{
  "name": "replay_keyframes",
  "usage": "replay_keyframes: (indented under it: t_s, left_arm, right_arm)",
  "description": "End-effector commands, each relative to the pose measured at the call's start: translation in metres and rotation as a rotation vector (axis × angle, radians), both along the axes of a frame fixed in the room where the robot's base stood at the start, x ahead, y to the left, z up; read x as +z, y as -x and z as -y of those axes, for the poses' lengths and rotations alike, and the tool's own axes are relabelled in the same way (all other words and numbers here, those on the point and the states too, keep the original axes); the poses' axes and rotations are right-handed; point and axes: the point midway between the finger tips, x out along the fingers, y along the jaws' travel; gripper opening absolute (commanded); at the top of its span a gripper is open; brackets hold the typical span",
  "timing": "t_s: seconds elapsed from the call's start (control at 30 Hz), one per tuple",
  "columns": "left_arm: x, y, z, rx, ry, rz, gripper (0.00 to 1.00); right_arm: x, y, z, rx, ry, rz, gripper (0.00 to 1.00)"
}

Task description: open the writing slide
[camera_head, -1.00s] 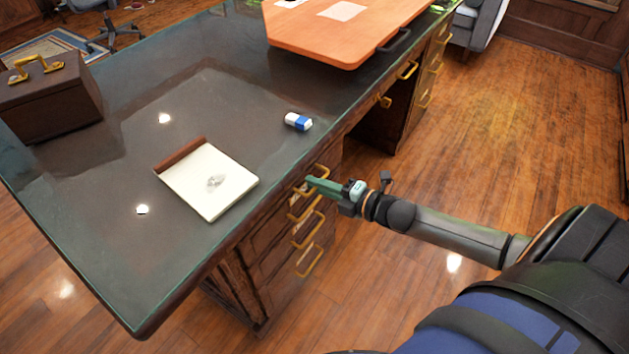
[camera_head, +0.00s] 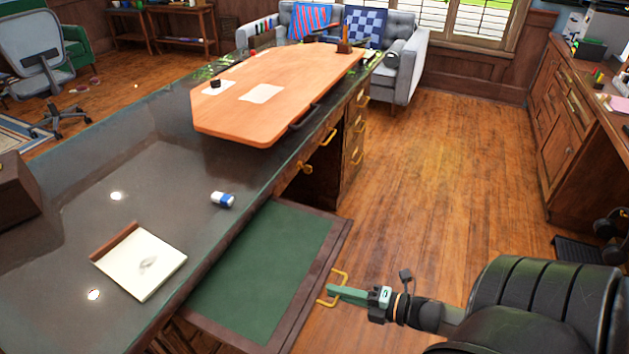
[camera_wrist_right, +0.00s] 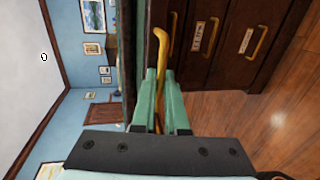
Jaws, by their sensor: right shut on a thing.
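The writing slide (camera_head: 262,270) is a flat board with a green top and a dark wood rim. It sticks well out of the desk's right side, below the glass-topped desk surface. A brass handle (camera_head: 341,289) is on its outer edge. My right gripper (camera_head: 333,291) has its green fingers at this handle. In the right wrist view the fingers (camera_wrist_right: 162,92) are shut around the brass handle (camera_wrist_right: 166,45), with the slide's edge beside them. My left gripper is not in view.
Labelled drawers (camera_wrist_right: 205,45) sit below the slide. The wood floor (camera_head: 440,180) right of the desk is clear.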

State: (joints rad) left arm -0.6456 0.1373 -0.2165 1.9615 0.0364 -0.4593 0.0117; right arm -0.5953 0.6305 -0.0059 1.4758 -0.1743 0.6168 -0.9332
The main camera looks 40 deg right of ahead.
Motion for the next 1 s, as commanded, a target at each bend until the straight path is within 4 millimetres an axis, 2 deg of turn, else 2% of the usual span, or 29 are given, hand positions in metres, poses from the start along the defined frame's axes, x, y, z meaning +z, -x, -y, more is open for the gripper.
replay_keyframes:
  t_s: [0.1,0.3,0.73,0.77,0.83,1.0]
  left_arm:
    - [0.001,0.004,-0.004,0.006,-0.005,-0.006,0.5]
    - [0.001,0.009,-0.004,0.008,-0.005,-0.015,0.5]
    - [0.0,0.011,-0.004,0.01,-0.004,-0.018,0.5]
    - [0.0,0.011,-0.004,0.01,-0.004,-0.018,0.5]
    - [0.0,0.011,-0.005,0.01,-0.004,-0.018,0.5]
    - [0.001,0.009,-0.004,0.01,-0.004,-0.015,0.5]
  right_arm:
    - [0.001,0.019,0.008,-0.002,0.0,-0.003,0.0]
    - [0.0,0.034,0.014,-0.001,0.0,0.0,0.0]
    - [0.0,0.037,0.016,0.0,0.001,0.001,0.0]
    - [0.0,0.037,0.016,0.0,0.001,0.001,0.14]
    - [0.0,0.037,0.016,0.0,0.001,0.001,0.22]
    - [0.0,0.036,0.016,0.0,0.001,0.001,0.23]
